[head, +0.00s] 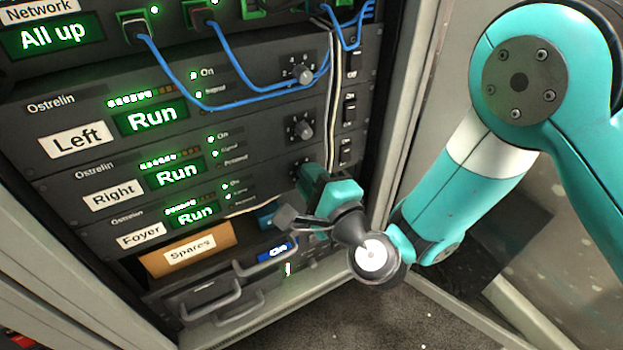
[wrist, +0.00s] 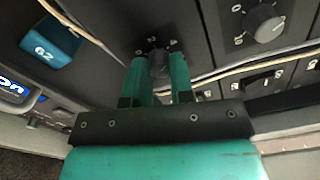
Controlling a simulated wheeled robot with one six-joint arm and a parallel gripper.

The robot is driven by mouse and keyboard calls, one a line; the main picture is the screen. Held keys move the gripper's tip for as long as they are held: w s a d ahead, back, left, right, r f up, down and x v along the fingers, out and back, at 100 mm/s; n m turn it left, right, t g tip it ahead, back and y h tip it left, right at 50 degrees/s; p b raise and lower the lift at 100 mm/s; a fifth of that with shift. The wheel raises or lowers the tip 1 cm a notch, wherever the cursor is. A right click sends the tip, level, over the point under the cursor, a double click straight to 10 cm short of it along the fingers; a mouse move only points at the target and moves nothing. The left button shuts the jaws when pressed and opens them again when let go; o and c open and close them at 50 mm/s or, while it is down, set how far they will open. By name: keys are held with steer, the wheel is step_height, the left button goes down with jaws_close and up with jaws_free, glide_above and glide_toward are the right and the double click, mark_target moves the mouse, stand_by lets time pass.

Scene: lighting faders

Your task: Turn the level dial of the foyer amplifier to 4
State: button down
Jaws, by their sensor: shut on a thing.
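The foyer amplifier (head: 141,237) is the lowest of three dark Ostrelin units in the head view, with a "Foyer" label and a green "Run" display (head: 196,213). Its level dial (wrist: 159,63) is a dark round knob in the wrist view, with small white scale marks around its far side. My gripper (wrist: 161,70) is shut on this dial, one teal finger on each side. In the head view my gripper (head: 312,180) covers most of the dial. The pointer's setting cannot be read.
The Right amplifier's dial (head: 300,128) is just above, and the Left amplifier's dial (head: 302,73) higher up. Pale cables (wrist: 235,70) run close beside my fingers. Rocker switches (head: 346,150) line the right edge. A "Spares" box (head: 188,250) and drawer handles (head: 212,298) are below.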

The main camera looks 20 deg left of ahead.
stand_by(0.4)
steer(key=c, duration=1)
jaws_free()
